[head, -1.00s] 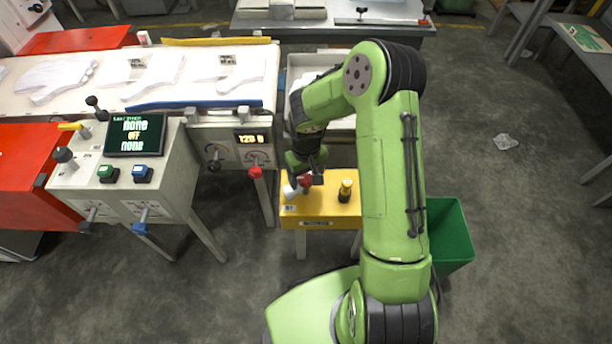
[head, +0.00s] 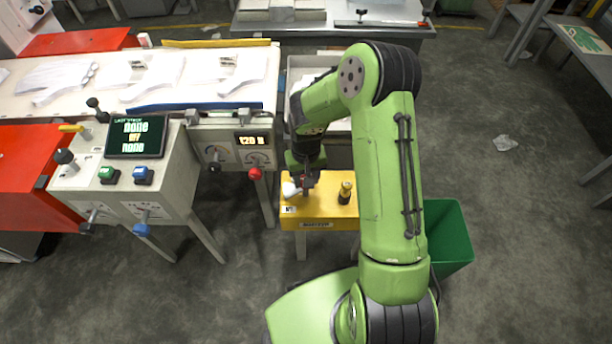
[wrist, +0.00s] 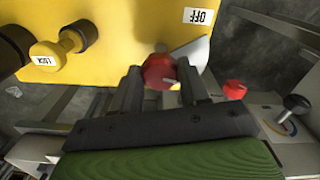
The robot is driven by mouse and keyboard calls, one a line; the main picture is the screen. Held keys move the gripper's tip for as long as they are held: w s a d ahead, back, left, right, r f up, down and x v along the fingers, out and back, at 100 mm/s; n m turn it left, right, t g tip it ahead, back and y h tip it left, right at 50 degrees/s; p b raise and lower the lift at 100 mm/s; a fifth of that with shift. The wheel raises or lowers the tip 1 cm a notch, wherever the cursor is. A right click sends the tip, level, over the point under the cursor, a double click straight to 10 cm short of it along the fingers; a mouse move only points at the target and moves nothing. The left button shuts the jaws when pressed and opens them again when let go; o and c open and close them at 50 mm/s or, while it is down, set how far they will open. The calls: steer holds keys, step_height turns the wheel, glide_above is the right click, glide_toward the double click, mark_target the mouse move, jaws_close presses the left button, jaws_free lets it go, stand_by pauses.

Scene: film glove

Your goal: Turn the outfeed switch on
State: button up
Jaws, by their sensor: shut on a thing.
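A yellow switch box (head: 325,207) stands on legs below the end of the conveyor. In the wrist view its yellow face (wrist: 125,20) carries an OFF label (wrist: 199,16) and a red knob (wrist: 158,70). My gripper (wrist: 160,85) has one finger on each side of the red knob and is shut on it. In the head view my gripper (head: 307,182) is over the left part of the box and hides most of the knob. A white piece (head: 291,189) shows beside it. Which way the switch is set is hard to tell.
A yellow-and-black LOCK knob (head: 345,192) stands on the box, right of my gripper. A red ball handle (head: 255,174) sticks out of the conveyor panel close on the left. A green bin (head: 447,235) stands to the right. A control console (head: 130,175) is at left.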

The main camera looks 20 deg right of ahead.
steer(key=m, duration=0.4)
steer(key=shift+m, duration=0.3)
steer(key=m+p, duration=0.1)
steer(key=m, duration=0.2)
steer(key=shift+m, duration=0.4)
steer(key=m, duration=0.3)
steer(key=shift+a, duration=0.1)
steer(key=shift+w+m, duration=0.1)
steer(key=shift+m, duration=1.9)
steer(key=o, duration=1.1)
steer(key=shift+c, duration=0.2)
step_height(320, 180, up, 16)
steer(key=p, duration=0.5)
